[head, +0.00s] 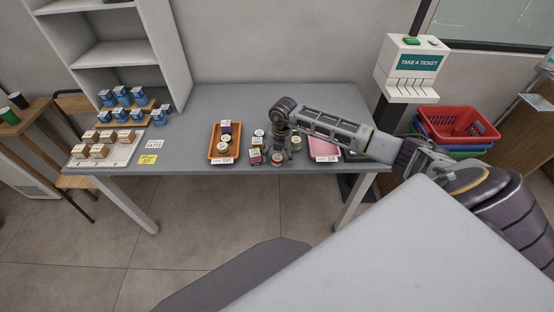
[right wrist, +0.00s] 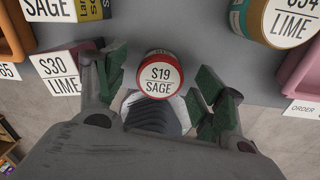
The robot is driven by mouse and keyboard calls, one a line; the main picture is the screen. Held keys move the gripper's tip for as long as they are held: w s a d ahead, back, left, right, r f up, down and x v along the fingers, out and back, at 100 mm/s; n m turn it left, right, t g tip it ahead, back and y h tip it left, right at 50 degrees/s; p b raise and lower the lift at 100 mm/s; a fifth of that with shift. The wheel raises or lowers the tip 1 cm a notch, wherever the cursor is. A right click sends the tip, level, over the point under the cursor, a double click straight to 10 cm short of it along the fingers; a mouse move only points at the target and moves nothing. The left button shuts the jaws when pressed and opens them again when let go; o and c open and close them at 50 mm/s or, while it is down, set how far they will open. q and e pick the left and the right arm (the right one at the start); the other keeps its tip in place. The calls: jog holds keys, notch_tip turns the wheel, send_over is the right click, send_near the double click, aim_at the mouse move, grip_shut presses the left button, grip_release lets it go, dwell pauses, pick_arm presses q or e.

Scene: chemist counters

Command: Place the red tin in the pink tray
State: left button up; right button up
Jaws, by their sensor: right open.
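The red tin (right wrist: 160,75), with a white lid label reading S19 SAGE, stands upright near the front edge of the table. In the head view the tin (head: 277,158) shows just below my right gripper (head: 279,146). In the right wrist view my right gripper (right wrist: 162,84) is open, its green-padded fingers on either side of the tin with gaps between. The pink tray (head: 325,151) lies to the right of the tin, partly hidden by my right arm; its edge (right wrist: 303,75) shows in the right wrist view. My left gripper is not in view.
Close by stand a lime tin (right wrist: 288,20), a S30 LIME box (right wrist: 60,72) and other small goods. An orange tray (head: 213,158) with several items lies left. Blue boxes and brown boxes fill the table's left end. A ticket machine (head: 411,68) stands at right.

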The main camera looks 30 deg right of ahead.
aim_at(277, 157)
jog(key=shift+f, duration=0.4)
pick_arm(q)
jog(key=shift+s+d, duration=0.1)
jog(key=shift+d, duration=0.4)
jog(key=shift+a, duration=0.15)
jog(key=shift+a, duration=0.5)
pick_arm(e)
jog(key=c, duration=1.1)
jog(key=shift+r, duration=0.15)
jog(key=shift+c, duration=0.2)
jog(key=shift+w+r, duration=0.1)
jog(key=shift+r, duration=0.5)
notch_tip(277, 157, up, 7)
jog(key=shift+f+b, duration=0.1)
jog(key=shift+b, duration=0.35)
jog(key=shift+r, duration=0.85)
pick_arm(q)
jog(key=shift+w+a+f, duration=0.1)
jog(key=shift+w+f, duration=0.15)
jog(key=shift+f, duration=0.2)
